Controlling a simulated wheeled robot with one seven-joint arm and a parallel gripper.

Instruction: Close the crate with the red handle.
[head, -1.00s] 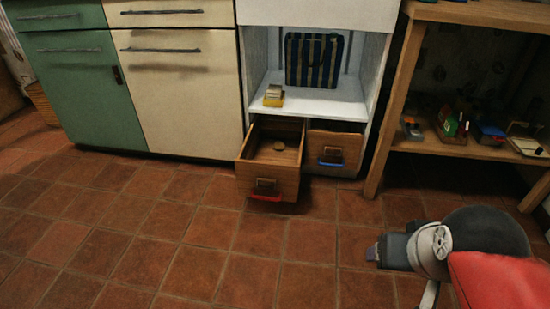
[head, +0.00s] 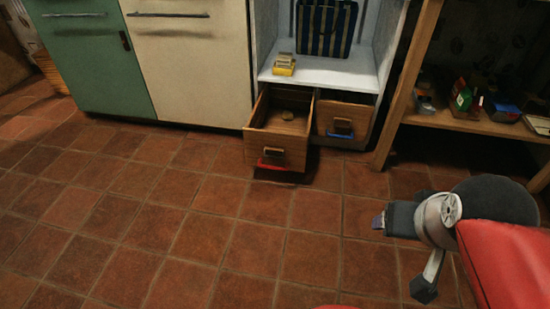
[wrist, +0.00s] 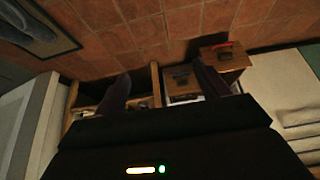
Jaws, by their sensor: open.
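The wooden crate with the red handle (head: 276,151) is pulled out of the bottom of the white cabinet, on the left side. Its front stands well forward of its neighbour, and a small round brown thing (head: 287,115) lies inside. In the wrist view this crate (wrist: 224,60) juts out at upper right. My gripper (head: 379,220) is low over the floor, right of the crate and apart from it. In the wrist view my two fingers (wrist: 162,85) are spread wide with nothing held between them.
A crate with a blue handle (head: 342,124) sits pushed in beside the red-handled one. A yellow item (head: 284,65) and a striped bag (head: 326,27) are on the shelf above. A wooden rack (head: 470,122) with small goods stands at right. The tiled floor (head: 190,240) in front is clear.

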